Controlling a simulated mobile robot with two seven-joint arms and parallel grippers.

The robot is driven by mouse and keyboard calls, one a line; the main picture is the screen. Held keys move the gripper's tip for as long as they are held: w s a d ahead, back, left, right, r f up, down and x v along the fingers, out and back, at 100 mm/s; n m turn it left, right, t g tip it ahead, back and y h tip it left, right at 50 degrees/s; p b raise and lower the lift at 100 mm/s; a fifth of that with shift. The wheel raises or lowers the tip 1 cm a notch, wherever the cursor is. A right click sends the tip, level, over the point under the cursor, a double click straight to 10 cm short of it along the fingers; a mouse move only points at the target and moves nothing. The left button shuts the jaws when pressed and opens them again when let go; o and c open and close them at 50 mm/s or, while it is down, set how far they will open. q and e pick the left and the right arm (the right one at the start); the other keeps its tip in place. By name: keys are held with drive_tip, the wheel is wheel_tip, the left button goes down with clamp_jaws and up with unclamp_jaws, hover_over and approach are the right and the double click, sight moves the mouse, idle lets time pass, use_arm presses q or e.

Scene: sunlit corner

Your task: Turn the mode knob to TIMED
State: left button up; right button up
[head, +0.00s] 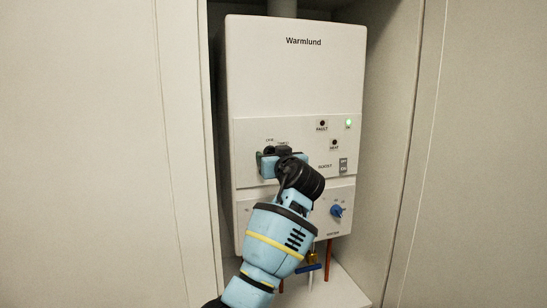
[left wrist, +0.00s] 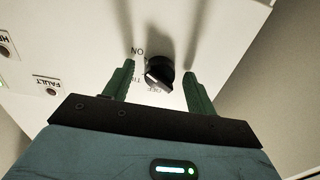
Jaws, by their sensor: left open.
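The mode knob (left wrist: 160,74) is black and round, on the white front panel, with a white mark on its face. In the left wrist view, upside-down print around it reads ON, OFF and a partly covered label starting "TI". Which label the mark points at, I cannot tell for sure. My left gripper (left wrist: 159,69) is open, with one green finger on each side of the knob and gaps showing between. In the head view my left gripper (head: 270,161) is at the panel's left part and mostly hides the knob. My right gripper is not in view.
The white Warmlund heater (head: 295,80) hangs in a narrow niche with walls close on both sides. Its panel has a lit green lamp (head: 348,123), a boost switch (head: 343,166) and a blue knob (head: 336,211). Below are pipes and a blue valve handle (head: 308,268).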

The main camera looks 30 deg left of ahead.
use_arm(q)
drive_tip(key=c, duration=1)
drive_tip(key=shift+f, duration=0.1)
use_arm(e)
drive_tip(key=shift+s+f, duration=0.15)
